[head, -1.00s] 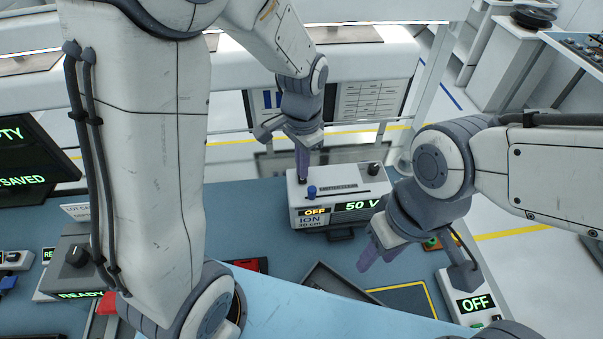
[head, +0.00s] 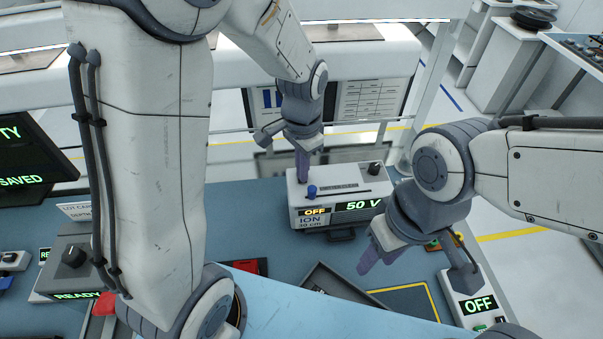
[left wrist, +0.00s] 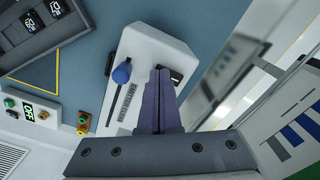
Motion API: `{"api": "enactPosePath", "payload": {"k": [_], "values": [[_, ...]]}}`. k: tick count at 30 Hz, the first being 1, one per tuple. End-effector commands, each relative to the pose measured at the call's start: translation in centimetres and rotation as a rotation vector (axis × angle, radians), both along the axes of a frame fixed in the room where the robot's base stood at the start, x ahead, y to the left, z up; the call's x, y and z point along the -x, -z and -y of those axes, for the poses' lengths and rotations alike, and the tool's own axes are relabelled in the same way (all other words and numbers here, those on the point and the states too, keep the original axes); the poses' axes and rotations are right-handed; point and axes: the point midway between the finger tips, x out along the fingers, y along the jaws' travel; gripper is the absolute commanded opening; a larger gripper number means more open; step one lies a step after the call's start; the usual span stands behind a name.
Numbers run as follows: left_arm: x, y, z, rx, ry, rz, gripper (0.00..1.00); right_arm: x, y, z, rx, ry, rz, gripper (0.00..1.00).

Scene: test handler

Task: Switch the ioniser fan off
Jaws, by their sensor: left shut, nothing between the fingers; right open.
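The ioniser fan (head: 372,187) is a white box on the blue bench in the head view. Its front reads OFF in amber, 50 V in green, and ION 30 cm. It also shows in the left wrist view (left wrist: 150,45). My left gripper (head: 302,180) is shut and empty, fingers pointing down at the left end of the fan's top. In the wrist view its fingertips (left wrist: 161,72) lie beside a dark switch (left wrist: 176,76), partly hidden by them; contact is unclear. A blue knob (head: 311,191) stands close by. My right gripper (head: 377,258) is open and empty, right of centre.
A black knob (head: 374,168) is on the fan's right end. A dark tray (head: 325,278) lies in front of the fan. A small box reading OFF (head: 470,298) stands at right. A READY unit (head: 72,262) is at left, partly behind my left arm.

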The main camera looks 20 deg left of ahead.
Motion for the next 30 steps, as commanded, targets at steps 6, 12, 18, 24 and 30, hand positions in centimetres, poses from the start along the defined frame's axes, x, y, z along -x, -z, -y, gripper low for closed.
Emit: {"api": "enactPosePath", "payload": {"k": [6,12,18,24,30], "values": [[0.1,-0.2,0.0,0.000,0.000,-0.001,0.00,0.0,-0.3,0.0,0.000,-0.001,0.000,0.44],[0.0,-1.9,0.0,0.000,0.000,-0.001,0.00,0.0,-1.9,0.0,0.000,0.000,0.000,0.44],[0.0,-3.5,0.0,0.000,0.000,-0.001,0.00,0.0,-3.4,0.0,0.000,0.000,0.000,0.44],[0.0,-5.1,0.0,0.000,0.000,-0.001,0.00,0.0,-4.9,0.0,0.000,-0.003,0.000,0.44],[0.0,-6.7,0.0,0.000,0.000,-0.001,0.00,0.0,-6.3,0.0,0.000,-0.005,0.000,0.44]]}}
